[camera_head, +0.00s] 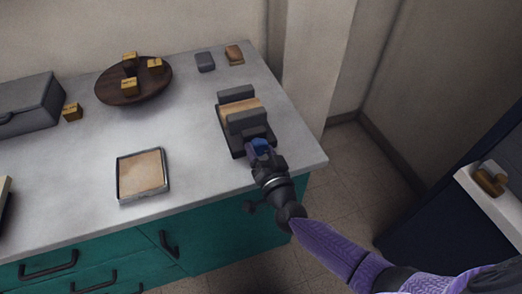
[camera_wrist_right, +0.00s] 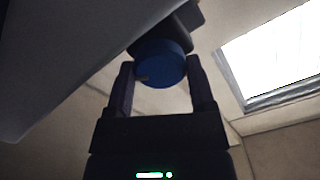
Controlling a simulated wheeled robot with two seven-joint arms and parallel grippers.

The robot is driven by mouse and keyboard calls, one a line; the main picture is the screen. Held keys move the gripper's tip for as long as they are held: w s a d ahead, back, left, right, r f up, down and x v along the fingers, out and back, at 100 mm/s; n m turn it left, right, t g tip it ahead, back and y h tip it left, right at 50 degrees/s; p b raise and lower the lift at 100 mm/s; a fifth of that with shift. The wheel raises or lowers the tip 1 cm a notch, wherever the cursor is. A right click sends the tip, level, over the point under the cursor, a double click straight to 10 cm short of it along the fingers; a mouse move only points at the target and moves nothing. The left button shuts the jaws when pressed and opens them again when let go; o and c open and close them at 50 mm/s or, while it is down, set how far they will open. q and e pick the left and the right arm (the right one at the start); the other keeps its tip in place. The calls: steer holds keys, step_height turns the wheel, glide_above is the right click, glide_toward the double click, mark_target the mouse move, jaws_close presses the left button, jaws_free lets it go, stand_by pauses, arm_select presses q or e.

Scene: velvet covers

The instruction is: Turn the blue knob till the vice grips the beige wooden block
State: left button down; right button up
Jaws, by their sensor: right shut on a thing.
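The dark grey vice (camera_head: 229,131) stands near the right end of the counter. The beige wooden block (camera_head: 240,109) lies between its two upright jaws; whether both jaws touch it is too small to tell. The blue knob (camera_head: 261,145) is at the vice's front end, over the counter's front edge. My right gripper (camera_head: 262,152) is shut on the knob. The right wrist view shows the blue knob (camera_wrist_right: 160,65) between the two fingers of my right gripper (camera_wrist_right: 161,78), with a small pale mark on its lower left. My left gripper is not in view.
A tray (camera_head: 142,174) with a beige inset lies left of the vice. A round dark wooden plate (camera_head: 112,92) holds several yellowish blocks. A grey box (camera_head: 28,104) is at the left. Two small blocks (camera_head: 205,62) (camera_head: 234,54) lie behind the vice. The counter between is clear.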

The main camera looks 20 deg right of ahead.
steer(key=m, duration=0.3)
steer(key=shift+f+m, duration=0.1)
steer(key=shift+m, duration=0.3)
steer(key=m+b, duration=0.1)
steer(key=m, duration=0.2)
steer(key=shift+m, duration=1.1)
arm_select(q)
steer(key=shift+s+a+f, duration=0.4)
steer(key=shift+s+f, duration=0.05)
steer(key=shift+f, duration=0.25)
arm_select(e)
steer(key=shift+m, duration=0.3)
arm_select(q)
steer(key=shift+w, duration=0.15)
arm_select(e)
steer(key=o, duration=0.9)
steer(key=shift+o, duration=1.4)
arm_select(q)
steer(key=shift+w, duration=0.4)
arm_select(e)
steer(key=shift+o, duration=0.2)
